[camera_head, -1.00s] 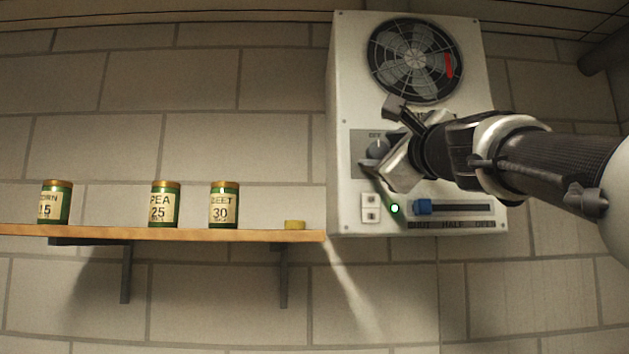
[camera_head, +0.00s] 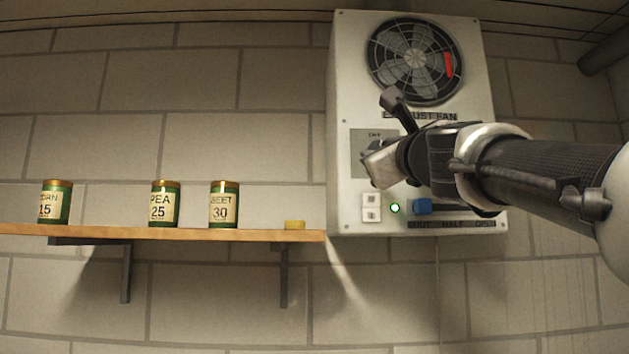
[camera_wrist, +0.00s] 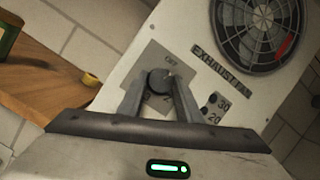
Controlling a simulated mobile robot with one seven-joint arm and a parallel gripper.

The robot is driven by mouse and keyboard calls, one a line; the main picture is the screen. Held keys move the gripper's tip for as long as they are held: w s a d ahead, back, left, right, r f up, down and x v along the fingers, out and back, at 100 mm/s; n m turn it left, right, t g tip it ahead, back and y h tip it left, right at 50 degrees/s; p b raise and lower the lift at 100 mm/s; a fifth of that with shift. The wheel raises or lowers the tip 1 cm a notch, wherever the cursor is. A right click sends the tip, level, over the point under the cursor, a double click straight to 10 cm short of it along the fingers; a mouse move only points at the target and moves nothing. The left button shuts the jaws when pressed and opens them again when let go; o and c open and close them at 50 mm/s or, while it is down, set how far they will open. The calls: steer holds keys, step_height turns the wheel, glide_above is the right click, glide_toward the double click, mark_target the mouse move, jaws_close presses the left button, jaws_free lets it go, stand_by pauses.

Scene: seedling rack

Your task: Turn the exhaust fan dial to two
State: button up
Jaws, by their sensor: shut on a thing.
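The exhaust fan box (camera_head: 345,100) is a pale panel on the block wall, with a round black fan grille (camera_head: 415,60) at its top. The dial (camera_wrist: 160,82) is a dark round knob on a grey plate (camera_wrist: 178,68) below the grille. My gripper (camera_wrist: 160,88) is shut on the dial, one finger on each side, in the wrist view. Some of the plate's markings are covered by the fingers. In the head view my gripper (camera_head: 376,165) covers the dial and much of its plate.
Below the plate are a white switch (camera_head: 371,208), a lit green lamp (camera_head: 395,208) and a blue slider (camera_head: 422,206). A wooden shelf (camera_head: 120,234) at left bears several seed tins, such as the pea tin (camera_head: 164,204), and a small yellow thing (camera_head: 295,225).

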steer(key=shift+a+r+m+g+h+p, duration=0.15)
steer(key=shift+m+g+h+p, duration=0.85)
steer(key=shift+m, duration=3.2)
steer(key=shift+a+r+m+g+h, duration=0.15)
steer(key=shift+m+g+h, duration=0.3)
steer(key=shift+m+h, duration=2.45)
steer(key=shift+a+r+m+g+p, duration=0.15)
steer(key=shift+m+g+p, duration=0.5)
steer(key=shift+m, duration=4.85)
steer(key=shift+f, duration=0.1)
steer(key=o, duration=1)
steer(key=shift+o, duration=0.2)
steer(key=shift+s, duration=0.1)
